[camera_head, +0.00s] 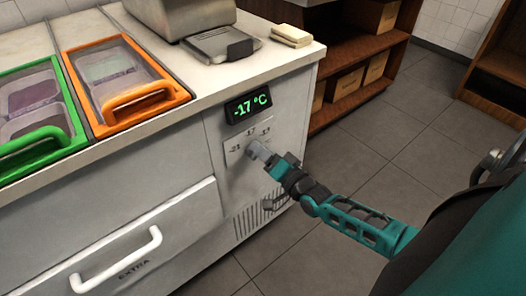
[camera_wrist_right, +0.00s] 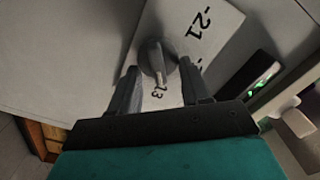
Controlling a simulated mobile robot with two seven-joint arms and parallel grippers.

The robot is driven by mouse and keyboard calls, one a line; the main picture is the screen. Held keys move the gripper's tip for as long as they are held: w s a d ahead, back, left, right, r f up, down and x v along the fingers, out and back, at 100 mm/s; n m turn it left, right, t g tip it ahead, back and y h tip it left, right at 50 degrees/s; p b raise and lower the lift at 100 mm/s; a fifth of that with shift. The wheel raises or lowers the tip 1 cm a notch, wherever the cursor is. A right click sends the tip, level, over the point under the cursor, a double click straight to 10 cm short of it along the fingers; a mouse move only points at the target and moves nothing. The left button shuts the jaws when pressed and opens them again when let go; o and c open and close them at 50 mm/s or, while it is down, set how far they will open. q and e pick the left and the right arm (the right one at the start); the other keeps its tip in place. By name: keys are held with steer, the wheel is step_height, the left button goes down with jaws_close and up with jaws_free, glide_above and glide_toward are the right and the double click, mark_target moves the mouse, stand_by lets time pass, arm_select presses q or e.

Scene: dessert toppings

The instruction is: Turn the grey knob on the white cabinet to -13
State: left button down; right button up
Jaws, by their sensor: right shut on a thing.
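The grey knob (camera_wrist_right: 153,62) sits on a pale dial plate (camera_wrist_right: 208,22) on the front of the white cabinet (camera_head: 185,160). The plate carries the marks -21, -17 and -13. The black display (camera_head: 248,104) above it reads -17 °C in green. My right gripper (camera_head: 260,151) is at the knob, and in the right wrist view its two fingers (camera_wrist_right: 160,76) stand on either side of it, shut on it. The exact mark the knob points to is hard to tell. My left gripper is not in view.
A drawer with a white handle (camera_head: 117,262) is at the lower left. On the counter are an orange-framed bin (camera_head: 165,105), a green-framed bin (camera_head: 72,130), a scale (camera_head: 222,42) and a pale block (camera_head: 291,34). Open floor (camera_head: 400,130) lies to the right.

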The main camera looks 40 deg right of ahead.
steer(key=shift+m, duration=0.5)
steer(key=shift+f, duration=0.1)
steer(key=o, duration=1)
steer(key=shift+o, duration=0.2)
steer(key=shift+s, duration=0.1)
steer(key=s+d+p, duration=0.1)
steer(key=s+p, duration=0.1)
steer(key=s, duration=1)
steer(key=shift+s+p, duration=0.35)
